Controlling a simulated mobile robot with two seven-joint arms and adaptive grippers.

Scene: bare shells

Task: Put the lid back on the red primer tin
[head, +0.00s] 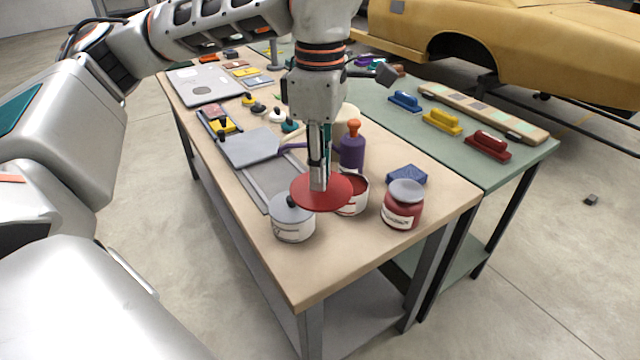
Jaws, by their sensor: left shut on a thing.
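My left gripper (319,180) points down and is shut on a round red lid (335,201), held roughly level. The open red primer tin (359,200) stands on the wooden bench just right of and behind the lid in the head view. It has a pale side and red contents, and the lid hides its left part. From this angle I cannot tell the exact height of the lid above the tin, or whether they touch. My right gripper is not in view.
A grey lidded tin (293,222) stands close left of the lid. A red jar with a grey cap (403,205), a blue sponge (407,175) and a purple bottle (352,150) are close by. The bench's front corner (330,278) is clear.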

